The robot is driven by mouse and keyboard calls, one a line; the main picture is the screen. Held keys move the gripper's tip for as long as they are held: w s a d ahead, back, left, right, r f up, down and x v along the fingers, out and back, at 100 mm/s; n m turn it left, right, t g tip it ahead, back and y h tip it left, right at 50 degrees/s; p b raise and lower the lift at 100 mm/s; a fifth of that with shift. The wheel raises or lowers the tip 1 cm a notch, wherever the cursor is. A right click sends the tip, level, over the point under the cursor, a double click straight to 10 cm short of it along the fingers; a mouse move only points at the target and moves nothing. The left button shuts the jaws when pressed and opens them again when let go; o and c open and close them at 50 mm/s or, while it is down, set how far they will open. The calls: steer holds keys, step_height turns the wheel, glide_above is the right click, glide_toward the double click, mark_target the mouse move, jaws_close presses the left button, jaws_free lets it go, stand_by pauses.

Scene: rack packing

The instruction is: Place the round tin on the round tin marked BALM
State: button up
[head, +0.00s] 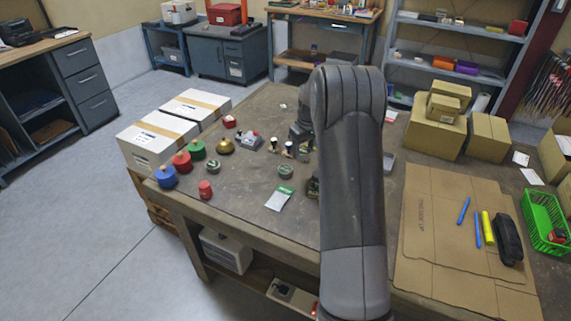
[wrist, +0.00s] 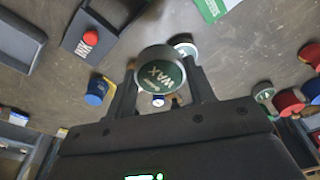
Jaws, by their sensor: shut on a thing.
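My gripper (wrist: 160,88) is shut on a round tin (wrist: 160,72) with a dark green top marked WAX and a pale metal rim. The held tin is in the middle of the wrist view; I cannot make it out in the head view, where my arm covers much of the middle. Another round tin (wrist: 185,46) shows partly behind it, on the table. This looks like the tin (head: 285,169) beside the green-and-white packet in the head view. A further green-topped tin (head: 213,166) stands to its left. I cannot read the label on either table tin.
The packet (head: 279,198) lies just in front of the nearer tin. Knobbed blue (head: 167,177), red (head: 182,163) and green (head: 197,150) pieces, a small red piece (head: 205,190) and a brass bell (head: 227,146) stand at the left. Cardboard (head: 455,240) covers the table's right.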

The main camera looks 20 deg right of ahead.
glide_above(285, 169)
step_height(285, 169, down, 4)
steer(key=shift+s+d, duration=0.1)
steer(key=shift+f, duration=2)
steer(key=shift+f, duration=0.1)
steer(key=o, duration=1)
